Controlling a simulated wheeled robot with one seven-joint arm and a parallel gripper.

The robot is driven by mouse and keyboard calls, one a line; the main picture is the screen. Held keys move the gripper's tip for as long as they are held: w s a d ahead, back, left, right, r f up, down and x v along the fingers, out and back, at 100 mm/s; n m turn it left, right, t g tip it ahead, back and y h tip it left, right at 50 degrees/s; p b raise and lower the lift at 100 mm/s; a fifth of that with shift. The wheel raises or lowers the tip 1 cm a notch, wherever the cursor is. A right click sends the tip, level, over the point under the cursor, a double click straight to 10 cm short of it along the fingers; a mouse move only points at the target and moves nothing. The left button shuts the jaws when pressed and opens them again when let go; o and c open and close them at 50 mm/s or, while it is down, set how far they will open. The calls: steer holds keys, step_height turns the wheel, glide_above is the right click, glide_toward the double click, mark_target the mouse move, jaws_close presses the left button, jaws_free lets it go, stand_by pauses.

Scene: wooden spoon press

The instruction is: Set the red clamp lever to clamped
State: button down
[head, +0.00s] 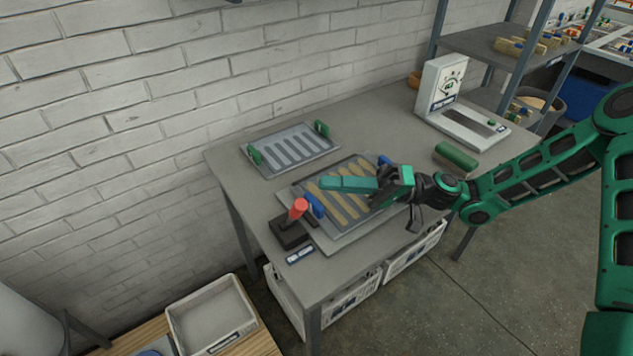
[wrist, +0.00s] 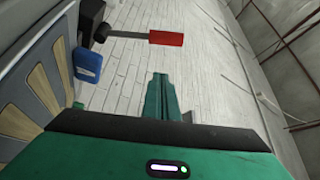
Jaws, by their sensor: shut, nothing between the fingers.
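The clamp lever has a red handle (head: 299,206) that stands up from a black base (head: 290,235) at the table's front left corner. In the wrist view the red handle (wrist: 166,37) sits on a grey rod reaching out from a black pivot (wrist: 102,33). My gripper (head: 325,183) is shut and empty. It points left over the spoon tray, with its fingertips a little behind and right of the red handle, apart from it. In the wrist view the shut fingers (wrist: 160,80) lie below the handle in the picture.
The tray with wooden spoon shapes (head: 358,216) and blue handles (head: 314,205) lies beside the lever, under my gripper. A second tray with green handles (head: 290,170) lies behind. A green block (head: 456,156) and a white gauge stand (head: 436,90) are at the right.

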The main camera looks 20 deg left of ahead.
steer(key=shift+v, duration=1.75)
steer(key=shift+f, duration=0.1)
